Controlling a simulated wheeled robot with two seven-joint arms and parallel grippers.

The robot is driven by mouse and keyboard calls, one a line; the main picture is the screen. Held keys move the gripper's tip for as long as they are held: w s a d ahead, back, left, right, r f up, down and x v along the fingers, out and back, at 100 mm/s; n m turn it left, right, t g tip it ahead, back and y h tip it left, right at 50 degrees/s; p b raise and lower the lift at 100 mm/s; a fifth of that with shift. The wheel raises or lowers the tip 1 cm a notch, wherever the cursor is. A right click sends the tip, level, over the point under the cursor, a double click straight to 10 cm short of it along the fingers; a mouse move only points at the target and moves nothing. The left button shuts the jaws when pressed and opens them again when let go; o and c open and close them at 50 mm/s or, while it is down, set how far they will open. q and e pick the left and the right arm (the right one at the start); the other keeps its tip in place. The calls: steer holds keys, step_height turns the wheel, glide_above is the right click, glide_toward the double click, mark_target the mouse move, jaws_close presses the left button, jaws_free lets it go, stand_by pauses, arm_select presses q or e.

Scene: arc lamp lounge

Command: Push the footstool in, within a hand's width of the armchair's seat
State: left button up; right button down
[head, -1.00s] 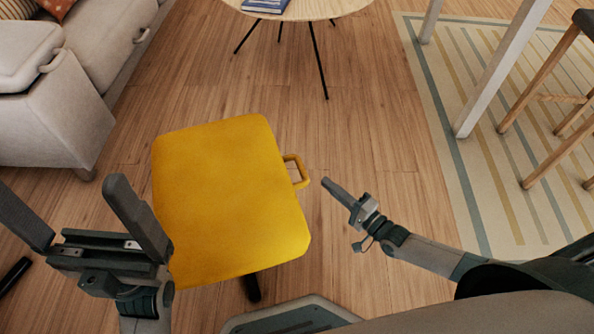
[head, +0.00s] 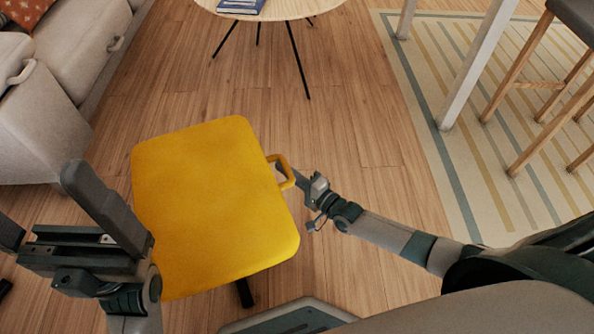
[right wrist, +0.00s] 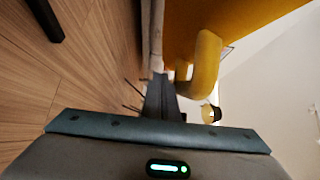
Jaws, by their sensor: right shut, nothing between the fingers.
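The yellow footstool (head: 210,205) stands on the wood floor in front of me, a loop handle (head: 287,180) on its right side. The footstool (right wrist: 235,15) and handle (right wrist: 207,62) also show in the right wrist view. My right gripper (head: 281,170) is shut and empty, its tip at the handle; contact is unclear. Its fingers (right wrist: 160,95) point toward the handle in the right wrist view. My left gripper (head: 40,200) is open and empty, left of the footstool's near end. A grey upholstered seat (head: 40,120) is at the left; I cannot tell whether it is the armchair.
A round wooden table (head: 285,10) with thin dark legs holds a blue book (head: 241,6) at the back. A striped rug (head: 430,110) lies right, under a pale table leg (head: 470,75) and a stool (head: 545,85).

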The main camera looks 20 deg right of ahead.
steer(key=shift+s+a, duration=0.2)
steer(key=shift+a, duration=0.6)
